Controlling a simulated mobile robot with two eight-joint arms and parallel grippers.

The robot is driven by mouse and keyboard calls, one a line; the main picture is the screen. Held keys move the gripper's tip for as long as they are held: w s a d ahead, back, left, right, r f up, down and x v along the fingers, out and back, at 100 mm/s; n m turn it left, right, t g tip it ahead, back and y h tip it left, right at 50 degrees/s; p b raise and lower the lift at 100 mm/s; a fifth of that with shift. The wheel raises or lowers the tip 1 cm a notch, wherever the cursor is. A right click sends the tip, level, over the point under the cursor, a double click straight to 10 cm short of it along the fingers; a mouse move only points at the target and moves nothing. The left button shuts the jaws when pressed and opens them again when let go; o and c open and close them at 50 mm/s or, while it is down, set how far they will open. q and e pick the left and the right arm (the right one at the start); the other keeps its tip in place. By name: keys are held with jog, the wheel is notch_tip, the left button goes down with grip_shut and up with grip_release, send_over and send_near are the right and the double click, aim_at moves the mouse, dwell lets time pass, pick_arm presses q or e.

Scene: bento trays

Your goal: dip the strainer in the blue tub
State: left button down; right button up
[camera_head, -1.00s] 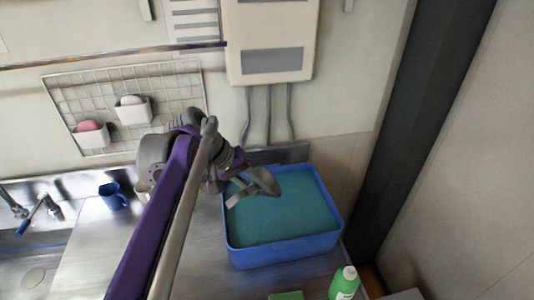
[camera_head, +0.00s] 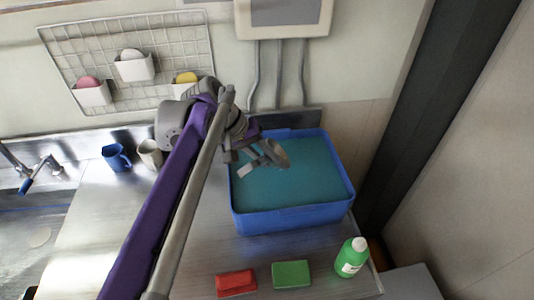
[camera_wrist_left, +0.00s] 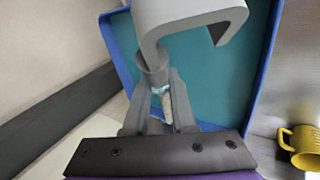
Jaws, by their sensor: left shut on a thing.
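The blue tub (camera_head: 295,217) stands on the metal counter with a flat teal surface inside. My left gripper (camera_head: 248,150) is over the tub's far left part, shut on the grey strainer (camera_head: 273,153). In the left wrist view the gripper (camera_wrist_left: 163,100) closes around the strainer's handle, and a broad grey part of the strainer (camera_wrist_left: 188,14) extends past the fingers over the tub (camera_wrist_left: 262,70). The strainer appears above the teal surface; I cannot tell whether it touches it. My right gripper is not in view.
A blue mug (camera_head: 116,157) and a pale mug (camera_head: 149,154) stand left, near the sink. A yellow mug (camera_wrist_left: 303,147) shows beside the tub.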

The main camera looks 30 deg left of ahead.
pick_arm(q)
notch_tip(320, 180, down, 10)
jog(key=b, duration=0.4)
jog(key=shift+r+b, duration=0.2)
jog(key=shift+b, duration=0.15)
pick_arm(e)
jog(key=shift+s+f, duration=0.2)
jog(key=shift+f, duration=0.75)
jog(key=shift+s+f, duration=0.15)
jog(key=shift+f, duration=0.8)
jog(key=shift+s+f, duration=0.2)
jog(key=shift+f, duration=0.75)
pick_arm(q)
jog(key=shift+r+p, duration=3.3)
jog(key=shift+r, duration=1.2)
jog(key=shift+r+p, duration=2.3)
jog(key=shift+r, duration=1.75)
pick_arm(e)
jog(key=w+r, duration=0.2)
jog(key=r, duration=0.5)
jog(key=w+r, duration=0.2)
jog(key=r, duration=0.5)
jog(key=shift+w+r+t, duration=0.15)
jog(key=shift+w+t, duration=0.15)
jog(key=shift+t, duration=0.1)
pick_arm(q)
jog(key=shift+f, duration=0.1)
